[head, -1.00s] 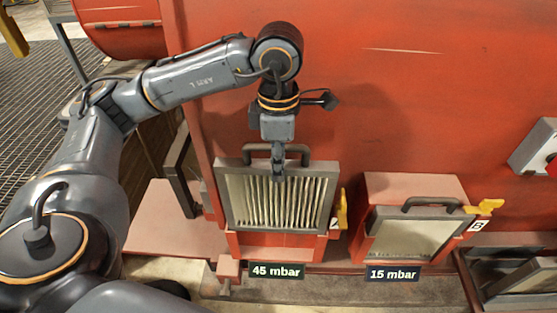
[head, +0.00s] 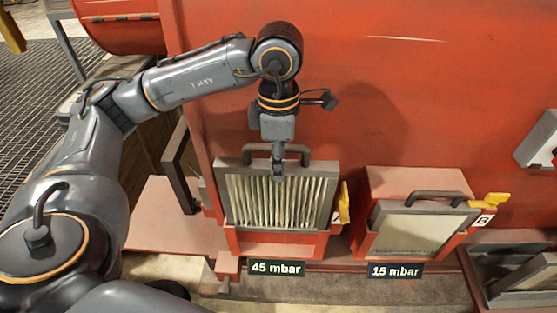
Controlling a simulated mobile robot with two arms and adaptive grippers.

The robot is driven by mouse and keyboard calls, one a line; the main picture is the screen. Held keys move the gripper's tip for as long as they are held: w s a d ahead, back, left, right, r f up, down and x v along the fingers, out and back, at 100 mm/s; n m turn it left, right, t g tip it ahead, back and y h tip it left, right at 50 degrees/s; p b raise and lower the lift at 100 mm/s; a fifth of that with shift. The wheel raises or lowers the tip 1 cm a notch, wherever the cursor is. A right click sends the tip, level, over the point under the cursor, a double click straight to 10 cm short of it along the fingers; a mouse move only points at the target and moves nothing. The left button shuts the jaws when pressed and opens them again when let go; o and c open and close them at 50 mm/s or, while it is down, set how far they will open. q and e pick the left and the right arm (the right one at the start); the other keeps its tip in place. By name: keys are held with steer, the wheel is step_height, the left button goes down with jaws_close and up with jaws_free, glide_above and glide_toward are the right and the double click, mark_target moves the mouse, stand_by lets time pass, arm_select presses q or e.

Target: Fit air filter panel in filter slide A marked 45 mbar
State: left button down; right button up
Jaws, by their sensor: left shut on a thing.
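The air filter panel (head: 285,203), pale pleats in a grey frame, stands tilted back at filter slide A (head: 275,251), the red housing above the "45 mbar" label (head: 275,268). My left gripper (head: 278,174) is over the panel's top edge, shut on the panel by its dark handle (head: 299,152). The fingertips overlap the frame and part of the handle. The panel's lower edge is at the slide's front; I cannot tell how deep it sits. A yellow latch (head: 344,204) is at the slide's right side, partly hiding the letter plate. My right gripper is out of view.
Slide B with the "15 mbar" label (head: 395,270) stands to the right, holding a flat grey-framed panel (head: 415,231) with a yellow latch (head: 488,201). A dark-framed panel (head: 179,165) leans at the left. A grey tray (head: 480,262) is at the lower right. The red wall rises close behind.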

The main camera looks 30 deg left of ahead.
mark_target(278, 197)
arm_select(q)
steer(key=shift+f+b, duration=5.1)
steer(key=shift+f, duration=0.2)
steer(key=shift+s+f, duration=0.1)
steer(key=shift+f, duration=0.05)
steer(key=c, duration=1.1)
jaws_free()
steer(key=shift+o, duration=0.4)
step_height(278, 197, up, 12)
steer(key=shift+f, duration=0.1)
